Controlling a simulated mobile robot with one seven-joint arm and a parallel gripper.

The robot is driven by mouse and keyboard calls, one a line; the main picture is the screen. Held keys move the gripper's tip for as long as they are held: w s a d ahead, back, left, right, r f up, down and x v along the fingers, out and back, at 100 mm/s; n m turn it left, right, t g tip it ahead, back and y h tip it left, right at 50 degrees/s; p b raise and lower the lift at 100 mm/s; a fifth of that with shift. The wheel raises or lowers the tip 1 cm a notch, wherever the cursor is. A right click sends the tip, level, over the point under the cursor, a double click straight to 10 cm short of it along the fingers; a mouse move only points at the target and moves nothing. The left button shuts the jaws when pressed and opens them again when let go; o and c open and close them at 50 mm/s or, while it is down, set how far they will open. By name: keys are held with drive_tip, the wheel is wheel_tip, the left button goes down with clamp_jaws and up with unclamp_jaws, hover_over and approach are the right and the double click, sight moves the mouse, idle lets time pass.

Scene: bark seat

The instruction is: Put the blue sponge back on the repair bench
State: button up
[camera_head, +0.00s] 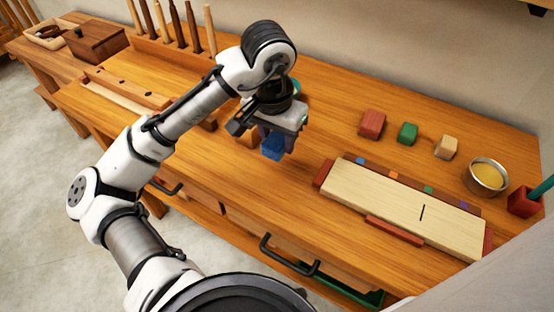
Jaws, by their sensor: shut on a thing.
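The blue sponge (273,147) is a small blue block at the lower end of my gripper (275,138). My gripper points down and is shut on the sponge. The repair bench (330,135) is a long wooden work surface under and around the gripper. The sponge shows over the bench top, left of the pale board. I cannot tell whether the sponge touches the bench or hangs a little above it. The fingertips are partly hidden by the gripper body and the sponge.
A pale board (400,205) with red end blocks lies at the right. Behind it are a red block (372,124), a green block (407,133), a beige block (447,147) and a metal bowl (486,176). A tool rack (170,52) and a wooden box (97,42) stand at the back left.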

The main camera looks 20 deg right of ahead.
sight(275, 141)
wheel_tip(275, 141, down, 8)
drive_tip(key=shift+r, duration=0.2)
drive_tip(key=shift+f, duration=0.1)
drive_tip(key=o, duration=0.9)
drive_tip(key=r, duration=0.8)
drive_tip(key=a+r, duration=0.1)
drive_tip(key=r, duration=0.3)
drive_tip(key=shift+s+a+r, duration=0.1)
drive_tip(key=shift+s, duration=0.3)
